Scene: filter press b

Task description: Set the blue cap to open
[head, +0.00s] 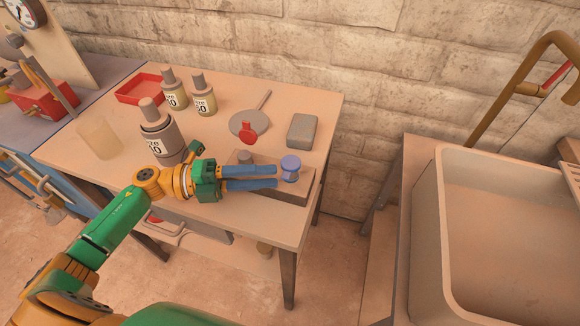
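The blue cap (290,165) sits upright on a bluish stem at the right part of a brown block (297,190) near the table's front right. My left gripper (277,178) reaches in from the left, low over the block. Its two blue fingers are apart with a narrow gap between them, and their tips end just left of the cap. I see nothing held between them. Whether a fingertip touches the cap's stem I cannot tell. The fingers and the green gripper body hide part of the block. My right gripper is not in view.
Behind the fingers are a grey stub (245,157) and a red knob (247,134). A grey box (302,130), a round grey plate (248,123), several labelled bottles (162,140) and a red tray (140,89) share the table (318,103). A large basin (428,230) stands to the right.

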